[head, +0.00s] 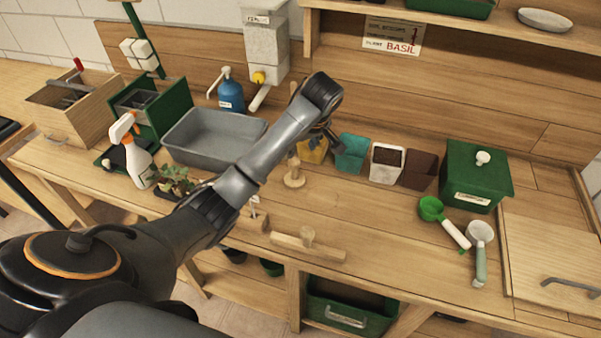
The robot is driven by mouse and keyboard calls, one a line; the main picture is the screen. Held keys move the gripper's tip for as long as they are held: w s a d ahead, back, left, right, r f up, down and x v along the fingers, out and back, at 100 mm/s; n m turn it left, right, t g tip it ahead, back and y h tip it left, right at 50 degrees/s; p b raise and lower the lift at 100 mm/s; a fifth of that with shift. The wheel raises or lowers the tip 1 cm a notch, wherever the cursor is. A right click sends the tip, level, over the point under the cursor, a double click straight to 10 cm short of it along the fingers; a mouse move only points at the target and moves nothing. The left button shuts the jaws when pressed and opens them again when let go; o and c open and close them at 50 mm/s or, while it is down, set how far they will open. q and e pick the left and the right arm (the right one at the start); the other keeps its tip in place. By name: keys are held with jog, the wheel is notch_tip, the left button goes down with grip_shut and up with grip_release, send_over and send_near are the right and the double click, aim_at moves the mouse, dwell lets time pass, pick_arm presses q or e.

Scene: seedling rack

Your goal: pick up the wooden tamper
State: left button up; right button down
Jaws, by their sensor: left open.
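The wooden tamper (294,180), a round disc with an upright handle, stands on the wooden bench near the middle of the head view. My left arm comes in from the left and bends down at its wrist just behind and to the right of the tamper. My left gripper (324,139) is open, small in view and partly hidden by my wrist. It appears above the bench, apart from the tamper, in front of the yellow and teal pots. My right gripper is not in view.
A yellow pot (313,151), teal pot (351,153), white pot (387,162) and brown pot (420,169) line the back. A wooden bar with a knob (308,245) lies at the front edge. A grey tub (213,139) stands left.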

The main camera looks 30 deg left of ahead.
aim_at(295, 160)
pick_arm(q)
jog(key=f, duration=0.1)
jog(key=a+f, duration=0.1)
jog(key=shift+s+a+f, duration=0.1)
jog(key=shift+s+f, duration=0.25)
jog(key=x, duration=0.3)
jog(key=shift+w+p, duration=0.2)
jog(key=shift+p, duration=0.2)
jog(key=p+x, duration=0.1)
jog(key=x, duration=0.2)
jog(key=shift+s, duration=0.1)
jog(key=x, duration=0.2)
jog(key=shift+a+f, duration=0.1)
jog(key=shift+f, duration=0.15)
jog(key=shift+a+f, duration=0.15)
jog(key=shift+f, duration=0.15)
jog(key=shift+w+f, duration=0.1)
jog(key=shift+w, duration=0.1)
grip_shut()
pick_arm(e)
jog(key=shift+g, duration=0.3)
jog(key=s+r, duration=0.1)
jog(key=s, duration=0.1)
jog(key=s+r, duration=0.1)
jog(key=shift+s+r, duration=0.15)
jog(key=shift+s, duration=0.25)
